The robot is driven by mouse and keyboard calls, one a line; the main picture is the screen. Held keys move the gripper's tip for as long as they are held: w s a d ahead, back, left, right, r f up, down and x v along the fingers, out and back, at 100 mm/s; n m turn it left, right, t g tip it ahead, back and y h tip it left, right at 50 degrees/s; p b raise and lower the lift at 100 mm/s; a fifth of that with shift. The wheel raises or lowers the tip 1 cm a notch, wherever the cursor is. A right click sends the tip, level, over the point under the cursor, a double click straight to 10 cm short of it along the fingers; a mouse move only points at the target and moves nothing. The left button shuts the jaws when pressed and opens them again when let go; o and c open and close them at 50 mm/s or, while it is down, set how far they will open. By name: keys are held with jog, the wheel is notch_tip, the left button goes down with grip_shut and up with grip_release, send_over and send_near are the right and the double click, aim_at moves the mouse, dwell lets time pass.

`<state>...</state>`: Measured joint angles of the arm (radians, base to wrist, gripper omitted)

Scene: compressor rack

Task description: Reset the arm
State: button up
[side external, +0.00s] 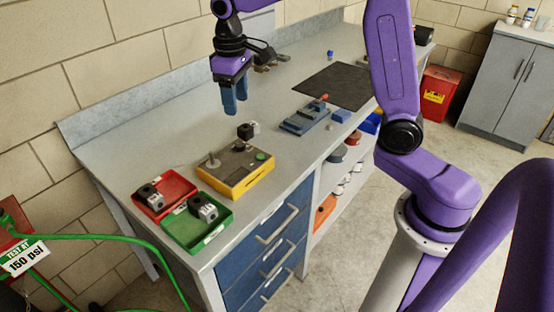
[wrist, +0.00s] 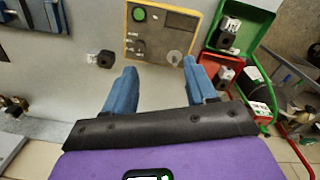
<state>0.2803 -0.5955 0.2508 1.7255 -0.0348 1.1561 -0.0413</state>
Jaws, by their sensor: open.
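My gripper (side external: 234,108) hangs above the bench with its blue fingers pointing down. In the wrist view my gripper (wrist: 160,84) has its two fingers wide apart, with nothing between them. The yellow-edged panel box (side external: 236,170) stands on the bench below and in front of it, with a green button on top. It also shows in the wrist view (wrist: 187,18). A small black part (side external: 247,130) is near the box's back edge; in the wrist view the black part (wrist: 105,58) lies beside the box, apart from the fingers.
A red tray (side external: 139,200) and a green tray (side external: 202,240) each hold a dark block, at the bench's near end. A blue-grey fixture (side external: 303,118) and a black mat (side external: 336,85) lie farther along. A green hose (side external: 110,237) hangs at the left.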

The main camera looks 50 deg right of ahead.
jog(key=s+f+n, duration=0.2)
jog(key=s+n, duration=0.2)
jog(key=s, duration=1.1)
jog(key=s+d+f+n, duration=0.1)
jog(key=s+n, duration=0.3)
jog(key=s, duration=1.1)
jog(key=shift+s+d+f+y, duration=0.3)
jog(key=shift+f+y, duration=0.1)
jog(key=shift+f, duration=0.3)
